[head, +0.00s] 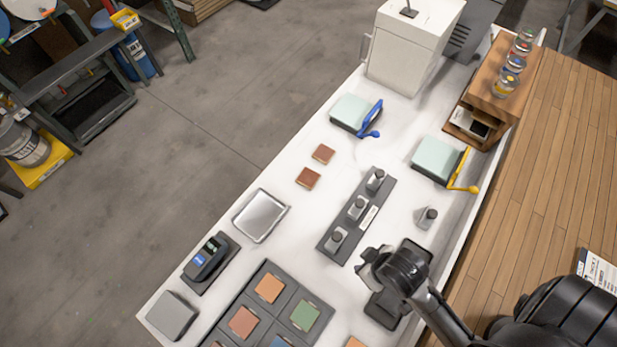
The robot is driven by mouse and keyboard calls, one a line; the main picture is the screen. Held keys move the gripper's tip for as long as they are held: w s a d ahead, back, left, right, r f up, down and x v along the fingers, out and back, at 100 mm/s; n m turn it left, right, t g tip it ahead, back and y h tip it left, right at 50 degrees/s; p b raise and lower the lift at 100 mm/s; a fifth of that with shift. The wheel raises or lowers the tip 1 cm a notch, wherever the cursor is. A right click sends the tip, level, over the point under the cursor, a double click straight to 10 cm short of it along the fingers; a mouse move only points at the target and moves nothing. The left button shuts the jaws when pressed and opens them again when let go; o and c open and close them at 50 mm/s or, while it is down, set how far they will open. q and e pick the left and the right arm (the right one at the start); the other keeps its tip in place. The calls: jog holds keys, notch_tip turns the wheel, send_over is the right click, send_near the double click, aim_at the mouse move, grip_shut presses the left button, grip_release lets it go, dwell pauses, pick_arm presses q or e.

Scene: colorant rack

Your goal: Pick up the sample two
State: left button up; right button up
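No label reading "sample two" can be made out. Candidate samples are two small reddish-brown square tiles, an upper one (323,154) and a lower one (308,178), lying apart on the white table. A dark tray (259,296) at the bottom holds several coloured square tiles, including an orange one (269,288), a brown one (243,322) and a green one (305,315). My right gripper (369,268) is over the table's right side, right of the tray and below the bottle rack. My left gripper is out of view.
A dark rack (328,246) holds several small grey dark-capped bottles; another bottle (427,217) stands to its right. A silver tray (260,216), a handheld device (206,259), blue-handled (355,113) and yellow-handled (437,159) devices, and a wooden shelf with jars (507,82) surround them.

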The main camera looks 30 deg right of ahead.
dwell(0.5)
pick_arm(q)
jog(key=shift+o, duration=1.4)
